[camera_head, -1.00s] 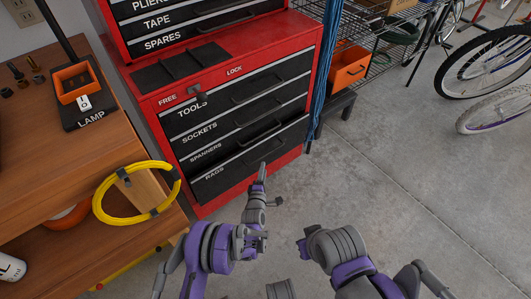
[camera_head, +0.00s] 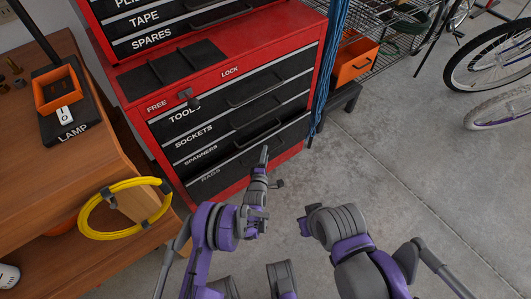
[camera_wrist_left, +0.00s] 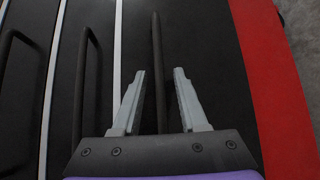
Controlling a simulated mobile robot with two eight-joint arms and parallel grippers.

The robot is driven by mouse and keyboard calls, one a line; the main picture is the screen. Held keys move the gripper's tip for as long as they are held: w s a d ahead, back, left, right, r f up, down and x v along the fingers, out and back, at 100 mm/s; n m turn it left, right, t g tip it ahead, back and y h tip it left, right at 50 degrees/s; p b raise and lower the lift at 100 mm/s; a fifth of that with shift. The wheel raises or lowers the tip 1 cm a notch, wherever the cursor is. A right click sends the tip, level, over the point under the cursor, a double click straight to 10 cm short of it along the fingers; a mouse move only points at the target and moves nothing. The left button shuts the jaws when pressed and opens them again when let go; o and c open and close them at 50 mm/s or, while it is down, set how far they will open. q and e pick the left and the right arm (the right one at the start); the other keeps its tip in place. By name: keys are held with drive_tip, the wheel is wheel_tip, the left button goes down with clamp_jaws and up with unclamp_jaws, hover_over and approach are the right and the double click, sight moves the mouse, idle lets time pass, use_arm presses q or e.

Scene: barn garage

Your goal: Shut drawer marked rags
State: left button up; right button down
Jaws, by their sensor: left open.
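The drawer marked rags (camera_head: 235,172) is the bottom drawer of the red tool cabinet, with a black front and a bar handle. It appears to stand a little out, with a dark gap above its front. My left gripper (camera_head: 264,154) is at this front. In the left wrist view its open fingers (camera_wrist_left: 155,95) lie on either side of the dark bar handle (camera_wrist_left: 156,45); I cannot tell whether they touch it. My right arm shows at lower middle, but its fingers do not show.
Drawers marked tools, sockets and spanners (camera_head: 215,150) lie above. A wooden bench (camera_head: 95,170) with a yellow cable coil (camera_head: 92,225) stands on the left. A wire rack with an orange bin (camera_head: 355,62) and bicycles are on the right. The concrete floor (camera_head: 400,180) right of the cabinet is clear.

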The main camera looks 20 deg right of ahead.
use_arm(q)
clamp_jaws()
idle(1.3)
